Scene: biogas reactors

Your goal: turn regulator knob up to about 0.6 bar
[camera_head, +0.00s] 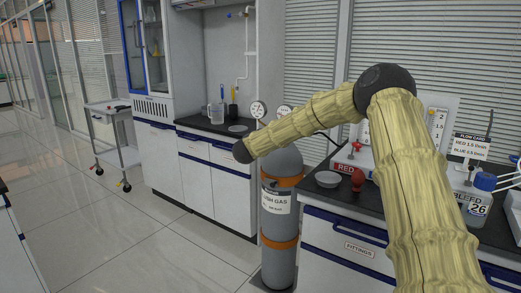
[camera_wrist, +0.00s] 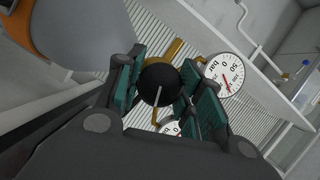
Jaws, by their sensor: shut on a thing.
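The regulator's round black knob (camera_wrist: 158,84), with a pale pointer line, sits between the teal pads of my gripper (camera_wrist: 166,92) in the wrist view. My gripper is shut on it. A brass fitting (camera_wrist: 172,50) shows behind the knob. One white gauge (camera_wrist: 224,74) with a red needle is beside the right finger. A second gauge (camera_wrist: 171,128) is mostly hidden below the knob, and I cannot read its value. In the head view, two gauges (camera_head: 258,109) (camera_head: 285,111) stand above the grey gas cylinder (camera_head: 279,222); my arm hides the knob there.
A cabinet counter (camera_head: 205,128) is behind. A trolley (camera_head: 111,140) stands left.

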